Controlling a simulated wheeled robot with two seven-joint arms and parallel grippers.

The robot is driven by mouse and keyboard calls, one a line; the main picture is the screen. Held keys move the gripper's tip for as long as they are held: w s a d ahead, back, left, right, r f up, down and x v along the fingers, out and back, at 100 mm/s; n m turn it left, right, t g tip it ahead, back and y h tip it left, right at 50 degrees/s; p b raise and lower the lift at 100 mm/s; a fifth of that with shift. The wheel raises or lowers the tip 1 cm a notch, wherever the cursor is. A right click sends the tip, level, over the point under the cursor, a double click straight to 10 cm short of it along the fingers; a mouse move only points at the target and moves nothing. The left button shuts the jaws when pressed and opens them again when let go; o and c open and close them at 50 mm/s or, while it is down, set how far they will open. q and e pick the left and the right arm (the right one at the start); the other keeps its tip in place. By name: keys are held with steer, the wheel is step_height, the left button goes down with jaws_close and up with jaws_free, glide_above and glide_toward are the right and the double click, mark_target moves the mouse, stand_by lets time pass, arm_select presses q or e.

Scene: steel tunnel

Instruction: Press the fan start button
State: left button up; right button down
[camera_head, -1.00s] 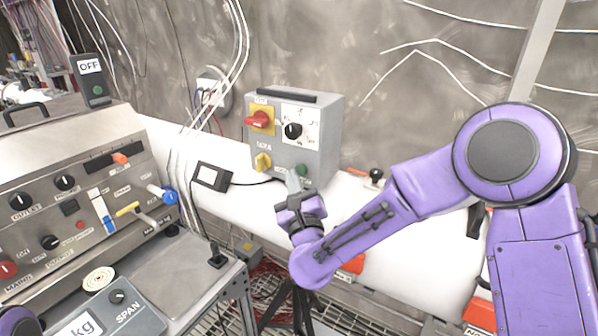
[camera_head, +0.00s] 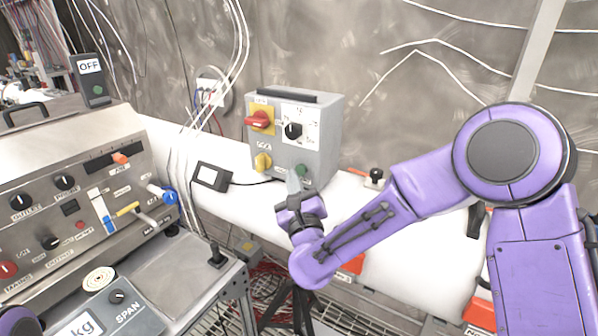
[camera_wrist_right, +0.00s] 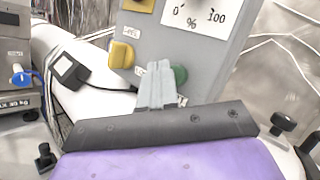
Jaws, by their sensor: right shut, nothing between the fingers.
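The grey control box (camera_head: 318,140) stands on the white duct, with a red switch on a yellow plate, a black knob on a white dial, a yellow knob (camera_head: 263,162) and a green button (camera_head: 302,171). The green button (camera_wrist_right: 180,75) also shows in the right wrist view, partly covered by my fingers. My right gripper (camera_head: 293,182) is shut and empty, its fingertips just in front of the box's lower face by the green button. In the right wrist view the fingertips (camera_wrist_right: 160,68) overlap the button's left side; I cannot tell whether they touch it. My left gripper is not in view.
A steel panel (camera_head: 75,205) with knobs and levers stands at the left. A small black adapter (camera_head: 212,177) lies left of the control box. White cables hang on the wall.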

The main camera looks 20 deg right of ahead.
stand_by(0.5)
steer(key=shift+w+d, duration=0.3)
steer(key=shift+d, duration=0.1)
steer(key=shift+w+d, duration=0.1)
steer(key=shift+d, duration=0.05)
stand_by(0.4)
steer(key=shift+s+a+b, duration=0.4)
steer(key=shift+a+b, duration=0.1)
steer(key=s+a+b, duration=0.2)
steer(key=s+a, duration=0.1)
steer(key=a, duration=0.1)
steer(key=shift+s+a, duration=0.35)
steer(key=shift+a, duration=0.05)
